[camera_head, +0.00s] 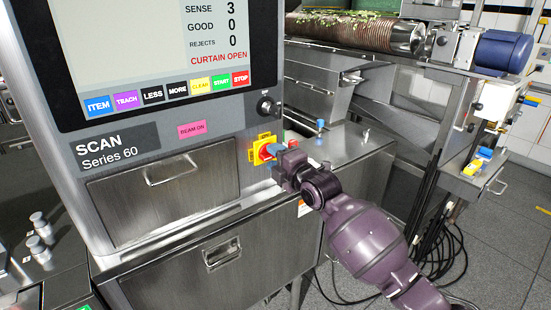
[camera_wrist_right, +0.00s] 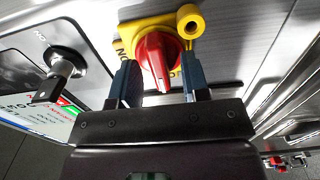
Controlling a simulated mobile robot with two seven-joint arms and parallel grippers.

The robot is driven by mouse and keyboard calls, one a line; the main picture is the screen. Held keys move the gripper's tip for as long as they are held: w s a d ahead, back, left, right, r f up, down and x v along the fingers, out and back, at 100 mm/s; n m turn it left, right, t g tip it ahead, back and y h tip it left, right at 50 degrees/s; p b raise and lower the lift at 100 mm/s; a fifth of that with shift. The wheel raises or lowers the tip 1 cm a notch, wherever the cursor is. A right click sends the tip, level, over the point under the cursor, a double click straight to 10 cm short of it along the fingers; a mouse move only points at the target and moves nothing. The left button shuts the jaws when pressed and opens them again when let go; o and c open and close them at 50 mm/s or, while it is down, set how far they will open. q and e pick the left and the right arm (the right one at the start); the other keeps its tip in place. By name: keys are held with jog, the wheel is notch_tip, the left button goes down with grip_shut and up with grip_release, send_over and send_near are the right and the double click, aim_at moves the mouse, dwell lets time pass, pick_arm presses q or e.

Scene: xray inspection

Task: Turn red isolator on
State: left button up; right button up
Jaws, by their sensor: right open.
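The red isolator (camera_head: 264,151) is a red rotary knob on a yellow plate, on the front of the grey scanner cabinet below the screen. In the right wrist view the red knob (camera_wrist_right: 155,55) sits on its yellow plate (camera_wrist_right: 188,22). My right gripper (camera_head: 273,150) is at the isolator. In the wrist view its two blue-grey fingers (camera_wrist_right: 158,85) are open, one on each side of the knob, with visible gaps. The gripper hides part of the isolator in the head view. My left gripper is not in view.
A black key switch (camera_head: 266,105) is above the isolator and also shows in the wrist view (camera_wrist_right: 62,68). The screen (camera_head: 160,50) reads CURTAIN OPEN. A drawer with a handle (camera_head: 172,170) is left of the isolator. Black cables (camera_head: 432,225) hang right of my arm.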

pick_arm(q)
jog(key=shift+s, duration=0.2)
pick_arm(e)
jog(key=shift+c, duration=0.4)
grip_shut()
pick_arm(q)
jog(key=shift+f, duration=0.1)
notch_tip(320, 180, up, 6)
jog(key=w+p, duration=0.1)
jog(key=p, duration=0.3)
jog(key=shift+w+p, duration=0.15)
jog(key=shift+p, duration=0.15)
pick_arm(e)
jog(key=m, duration=1.7)
jog(key=shift+m, duration=0.4)
